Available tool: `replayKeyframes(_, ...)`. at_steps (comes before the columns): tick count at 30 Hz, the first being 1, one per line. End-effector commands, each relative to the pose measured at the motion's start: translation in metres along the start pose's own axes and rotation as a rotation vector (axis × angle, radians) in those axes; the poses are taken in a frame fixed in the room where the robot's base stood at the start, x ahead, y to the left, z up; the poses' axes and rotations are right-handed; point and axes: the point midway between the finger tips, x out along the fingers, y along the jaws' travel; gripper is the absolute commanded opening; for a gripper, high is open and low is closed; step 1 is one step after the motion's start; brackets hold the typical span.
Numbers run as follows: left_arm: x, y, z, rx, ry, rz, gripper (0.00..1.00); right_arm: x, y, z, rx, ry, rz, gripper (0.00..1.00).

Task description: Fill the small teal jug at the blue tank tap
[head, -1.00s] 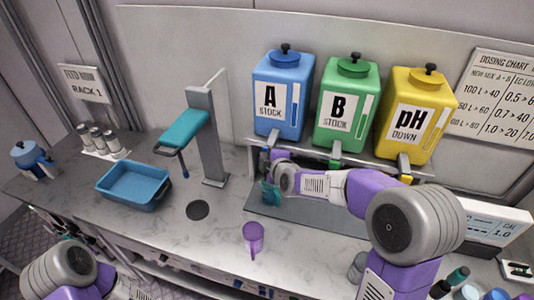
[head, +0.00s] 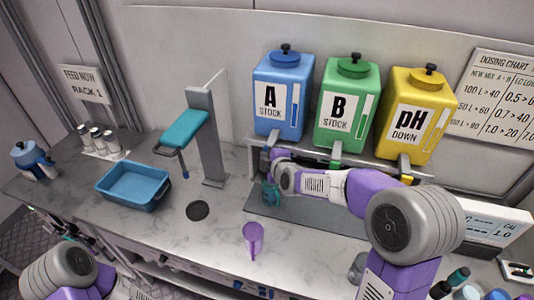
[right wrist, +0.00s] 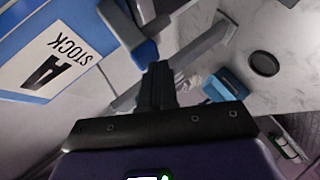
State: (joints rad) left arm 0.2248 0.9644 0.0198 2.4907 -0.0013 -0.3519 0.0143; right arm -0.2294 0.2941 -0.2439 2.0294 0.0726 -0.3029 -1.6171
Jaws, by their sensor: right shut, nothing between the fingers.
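The small teal jug (head: 270,193) stands on the grey mat (head: 315,216) below the blue tank (head: 283,95), marked "A STOCK". My right wrist partly covers it. My right gripper (head: 266,160) is at the blue tank's tap, above the jug. In the right wrist view the dark fingers (right wrist: 157,80) are shut with nothing between them, close beside the blue tap (right wrist: 144,52). I cannot tell whether they touch it. The water level in the jug cannot be made out. Only my left arm shows at the lower left, without its gripper.
Green (head: 346,105) and yellow (head: 413,115) tanks stand right of the blue one. A blue tray (head: 133,187), a grey post (head: 205,140) and a dark round drain (head: 197,210) are to the left. The counter between is clear.

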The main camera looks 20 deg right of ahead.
Motion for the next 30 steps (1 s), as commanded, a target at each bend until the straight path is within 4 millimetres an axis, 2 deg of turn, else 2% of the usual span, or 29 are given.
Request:
replayKeyframes(16, -0.001, 0.0, 0.0, 0.0, 0.0, 0.0, 0.43, -0.001, 0.0, 0.0, 0.001, -0.002, 0.002, 0.0)
replayKeyframes(30, -0.011, 0.004, 0.001, 0.0, 0.0, 0.0, 0.43, -0.014, -0.009, -0.009, 0.001, -0.001, 0.001, 0.0)
